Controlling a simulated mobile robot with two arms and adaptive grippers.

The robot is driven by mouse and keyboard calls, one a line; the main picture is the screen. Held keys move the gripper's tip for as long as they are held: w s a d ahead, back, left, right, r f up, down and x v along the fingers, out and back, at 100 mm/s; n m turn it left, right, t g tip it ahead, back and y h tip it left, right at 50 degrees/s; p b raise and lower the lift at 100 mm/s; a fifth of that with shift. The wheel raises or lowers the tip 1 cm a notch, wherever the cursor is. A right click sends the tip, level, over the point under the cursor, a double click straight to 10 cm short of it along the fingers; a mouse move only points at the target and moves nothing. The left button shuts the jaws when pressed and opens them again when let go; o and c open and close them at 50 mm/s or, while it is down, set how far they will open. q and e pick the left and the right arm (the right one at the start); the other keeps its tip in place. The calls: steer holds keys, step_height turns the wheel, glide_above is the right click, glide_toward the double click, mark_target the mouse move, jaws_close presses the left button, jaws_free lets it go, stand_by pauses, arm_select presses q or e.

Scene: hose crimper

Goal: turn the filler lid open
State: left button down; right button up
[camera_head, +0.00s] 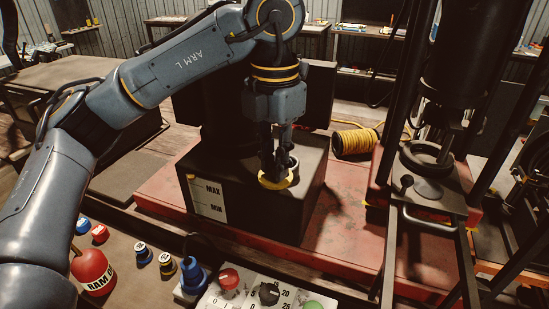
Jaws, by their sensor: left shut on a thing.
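The filler lid (272,182) is a round yellow piece on top of the black tank (250,217), near its front edge. The tank's front has a level plate (208,199) marked MAX and MIN. My left gripper (279,168) points down from above and is shut on the filler lid. Its fingers cover part of the lid, so how far the lid is turned cannot be told. My right gripper is not in view.
A press (433,183) with upright bars stands at right. A yellow hose coil (354,142) lies behind. The red base (345,225) is partly clear.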

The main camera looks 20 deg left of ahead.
arm_select(q)
steer(key=c, duration=1.3)
jaws_free()
step_height(320, 180, up, 12)
